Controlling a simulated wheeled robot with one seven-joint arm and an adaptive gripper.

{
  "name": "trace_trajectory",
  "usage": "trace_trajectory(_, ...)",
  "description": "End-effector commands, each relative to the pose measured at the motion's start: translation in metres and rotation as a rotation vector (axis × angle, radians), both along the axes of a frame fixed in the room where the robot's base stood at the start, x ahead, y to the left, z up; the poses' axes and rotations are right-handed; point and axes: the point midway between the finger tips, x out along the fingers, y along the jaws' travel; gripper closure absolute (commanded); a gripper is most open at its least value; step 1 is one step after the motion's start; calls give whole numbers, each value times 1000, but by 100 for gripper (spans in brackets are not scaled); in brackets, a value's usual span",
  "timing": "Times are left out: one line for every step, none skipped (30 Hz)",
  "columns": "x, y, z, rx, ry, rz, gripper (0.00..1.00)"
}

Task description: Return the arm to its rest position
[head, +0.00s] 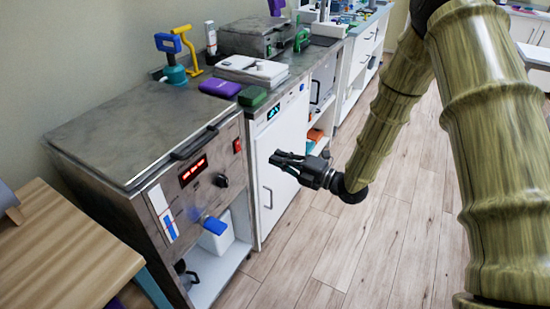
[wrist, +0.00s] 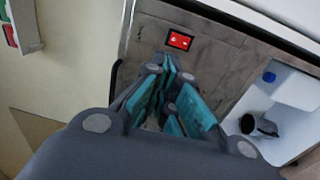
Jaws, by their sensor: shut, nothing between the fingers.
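My gripper (head: 278,160) points left in front of the white cabinet door. It is shut and empty. From these frames I cannot tell how far the fingertips are from the cabinet fronts.
A metal unit (head: 140,120) with a red display stands at left, beside a wooden table (head: 60,255). A white cabinet (head: 280,175) adjoins it. A purple case (head: 220,87), a green block (head: 252,97) and a white device (head: 250,70) lie on the counter. Wood floor (head: 345,255) is clear.

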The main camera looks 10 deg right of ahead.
Motion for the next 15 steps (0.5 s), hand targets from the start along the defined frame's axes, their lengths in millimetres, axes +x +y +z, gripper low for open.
trace_trajectory(0, 0, 0, 0, 0, 0, 100)
trace_trajectory(0, 0, 0, 0, 0, 0, 100)
trace_trajectory(0, 0, 0, 0, 0, 0, 100)
trace_trajectory(0, 0, 0, 0, 0, 0, 100)
trace_trajectory(0, 0, 0, 0, 0, 0, 100)
trace_trajectory(0, 0, 0, 0, 0, 0, 100)
trace_trajectory(0, 0, 0, 0, 0, 0, 100)
trace_trajectory(0, 0, 0, 0, 0, 0, 100)
trace_trajectory(0, 0, 0, 0, 0, 0, 100)
trace_trajectory(0, 0, 0, 0, 0, 0, 100)
trace_trajectory(0, 0, 0, 0, 2, -1, 100)
trace_trajectory(-1, 0, -2, 1, 12, -4, 100)
trace_trajectory(-1, -1, -4, 3, 28, -9, 100)
trace_trajectory(-2, -1, -7, 6, 51, -16, 100)
trace_trajectory(-4, -2, -13, 11, 95, -32, 100)
